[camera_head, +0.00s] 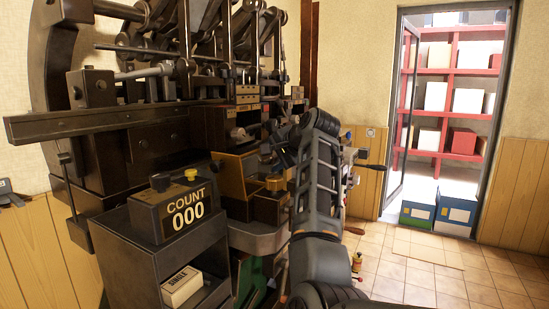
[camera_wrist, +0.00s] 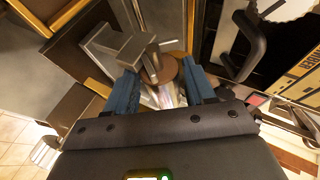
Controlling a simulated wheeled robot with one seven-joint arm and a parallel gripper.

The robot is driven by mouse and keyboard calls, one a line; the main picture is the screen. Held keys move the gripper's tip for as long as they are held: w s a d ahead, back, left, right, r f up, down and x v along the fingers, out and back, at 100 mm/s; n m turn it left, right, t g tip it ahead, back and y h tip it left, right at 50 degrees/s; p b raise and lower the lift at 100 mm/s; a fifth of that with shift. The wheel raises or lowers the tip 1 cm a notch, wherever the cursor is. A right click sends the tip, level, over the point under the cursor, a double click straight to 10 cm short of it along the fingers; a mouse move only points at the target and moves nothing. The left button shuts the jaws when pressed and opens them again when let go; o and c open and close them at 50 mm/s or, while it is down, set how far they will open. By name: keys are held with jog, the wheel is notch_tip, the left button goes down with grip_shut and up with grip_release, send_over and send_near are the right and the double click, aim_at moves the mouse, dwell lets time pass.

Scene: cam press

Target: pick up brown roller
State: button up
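A brown round piece, which looks like the brown roller (camera_wrist: 163,71), shows between my gripper's fingers in the wrist view, next to a grey metal block (camera_wrist: 136,47) with a short shaft. My gripper (camera_wrist: 160,78) has its two blue fingers spread apart, one on each side of the roller. The fingers look open, with no clear contact seen on either side. In the head view my arm reaches to the machine's working area, and the fingers and the roller cannot be made out there.
The dark press (camera_head: 155,140) fills the left. A counter box (camera_head: 180,212) reading 000 stands on a grey cabinet, with a small white box (camera_head: 182,287) on a lower shelf. In the wrist view a black curved handle (camera_wrist: 246,48) is close at right. Open tiled floor lies right.

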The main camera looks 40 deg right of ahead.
jog(key=c, duration=0.9)
jog(key=shift+c, duration=0.2)
jog(key=shift+r, duration=0.1)
